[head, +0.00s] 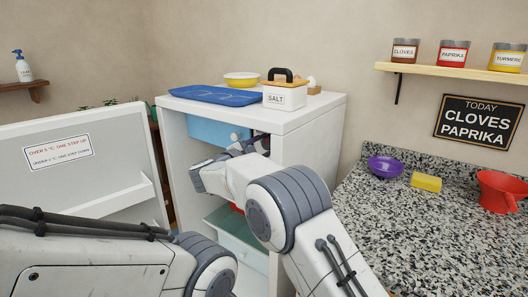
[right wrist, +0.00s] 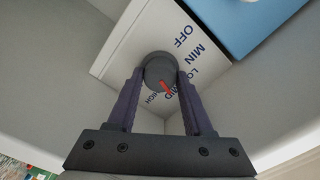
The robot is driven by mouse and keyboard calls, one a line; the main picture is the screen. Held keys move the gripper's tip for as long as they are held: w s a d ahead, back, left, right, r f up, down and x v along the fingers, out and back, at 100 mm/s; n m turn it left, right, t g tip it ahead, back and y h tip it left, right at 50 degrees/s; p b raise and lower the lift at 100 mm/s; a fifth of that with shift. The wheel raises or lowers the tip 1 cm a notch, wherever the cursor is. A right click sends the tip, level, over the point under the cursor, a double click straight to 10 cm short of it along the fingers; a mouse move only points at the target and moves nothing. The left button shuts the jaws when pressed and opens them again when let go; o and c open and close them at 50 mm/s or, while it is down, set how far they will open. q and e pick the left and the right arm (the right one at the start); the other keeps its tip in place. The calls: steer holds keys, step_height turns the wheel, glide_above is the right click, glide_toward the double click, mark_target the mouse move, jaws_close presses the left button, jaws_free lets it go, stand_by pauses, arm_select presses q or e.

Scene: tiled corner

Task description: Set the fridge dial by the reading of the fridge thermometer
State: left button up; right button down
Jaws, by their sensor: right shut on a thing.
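The fridge (head: 305,122) stands open, its door (head: 100,130) swung to the left. A card (head: 58,152) on the door reads "over 5 °C: one step up" and a smaller second line, "under 2 °C: one step down". In the right wrist view, the round dark grey dial (right wrist: 158,66) sits on a white panel marked OFF, MIN, LO, MID, HIGH. Its red pointer (right wrist: 166,86) points at MID. My right gripper (right wrist: 159,74) is shut on the dial, one finger on each side. I cannot make out the thermometer. My left gripper is out of view.
A blue tray (head: 200,95), a yellow bowl (head: 241,79) and a salt box (head: 285,95) stand on the fridge. A blue box (head: 205,130) is inside. The counter at right holds a purple bowl (head: 385,167), a yellow sponge (head: 426,182) and a red funnel-like thing (head: 500,190).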

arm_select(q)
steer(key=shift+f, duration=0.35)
arm_select(e)
steer(key=shift+s+f+m, duration=0.1)
steer(key=shift+f+m, duration=0.05)
steer(key=shift+m, duration=0.25)
steer(key=shift+a, duration=0.1)
steer(key=shift+c, duration=1.5)
jaws_free()
